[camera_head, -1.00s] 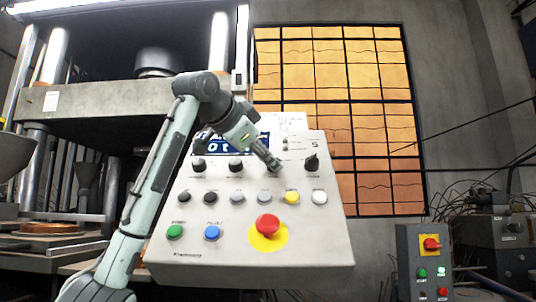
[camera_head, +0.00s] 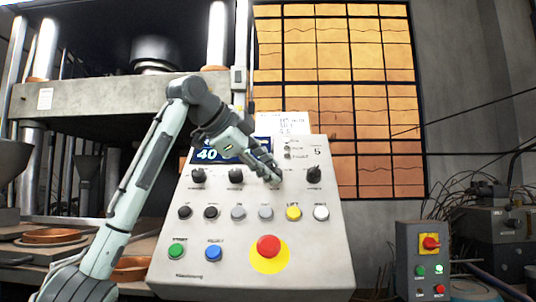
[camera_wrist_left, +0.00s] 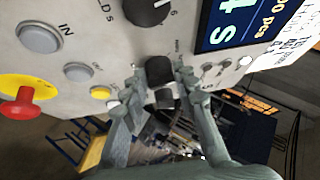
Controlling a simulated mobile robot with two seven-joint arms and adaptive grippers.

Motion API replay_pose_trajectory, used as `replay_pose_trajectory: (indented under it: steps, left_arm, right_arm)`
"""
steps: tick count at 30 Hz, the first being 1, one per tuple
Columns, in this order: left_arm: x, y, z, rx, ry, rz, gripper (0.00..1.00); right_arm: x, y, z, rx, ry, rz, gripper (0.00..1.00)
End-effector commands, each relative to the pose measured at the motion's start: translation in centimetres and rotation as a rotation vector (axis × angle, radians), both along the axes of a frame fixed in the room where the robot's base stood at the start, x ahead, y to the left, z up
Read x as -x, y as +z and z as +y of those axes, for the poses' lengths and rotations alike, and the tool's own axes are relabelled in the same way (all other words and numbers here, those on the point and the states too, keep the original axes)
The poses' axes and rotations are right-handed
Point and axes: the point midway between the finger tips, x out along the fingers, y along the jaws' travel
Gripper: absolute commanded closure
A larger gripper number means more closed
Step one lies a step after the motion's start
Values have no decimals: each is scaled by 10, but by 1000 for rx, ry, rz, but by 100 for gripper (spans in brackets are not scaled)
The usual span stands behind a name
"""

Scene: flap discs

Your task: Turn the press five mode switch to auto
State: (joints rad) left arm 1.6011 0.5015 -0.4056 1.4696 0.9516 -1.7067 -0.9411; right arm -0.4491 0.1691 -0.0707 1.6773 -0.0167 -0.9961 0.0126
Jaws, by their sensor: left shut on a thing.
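The grey control panel (camera_head: 220,262) bears a row of black knobs under a blue screen. My left gripper (camera_head: 273,176) is at the third knob from the left, which it hides in the head view. In the left wrist view my left gripper's fingers (camera_wrist_left: 160,78) stand on either side of that black knob (camera_wrist_left: 159,68) and are shut on it. A pointed black selector (camera_head: 314,174) at the right end of the row is free, under a small "5". The labels are too small to tell which knob is the mode switch. My right gripper is out of view.
Below the knobs is a row of buttons, including a yellow one (camera_head: 293,213). A red emergency button (camera_head: 268,246) stands out at the lower middle. A small grey box (camera_head: 410,265) with its own buttons stands at the right. The press (camera_head: 100,95) is behind my arm.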

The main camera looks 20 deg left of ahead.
Motion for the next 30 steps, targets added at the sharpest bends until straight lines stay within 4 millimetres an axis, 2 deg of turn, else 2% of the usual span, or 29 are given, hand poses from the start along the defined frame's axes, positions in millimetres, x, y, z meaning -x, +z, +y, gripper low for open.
replay_pose_trajectory:
  steps: [1,3,7,16,30]
  left_arm:
    - [0,1,0,-26,-23,14,100]
    - [0,0,0,-61,-53,23,100]
    - [-1,0,0,-117,-102,40,100]
    - [-2,-1,0,-196,-172,63,100]
    - [-2,-1,0,-211,-186,68,100]
  right_arm:
    - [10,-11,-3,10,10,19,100]
    - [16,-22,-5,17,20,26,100]
    - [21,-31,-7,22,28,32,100]
    - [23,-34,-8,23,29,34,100]
    - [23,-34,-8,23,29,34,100]
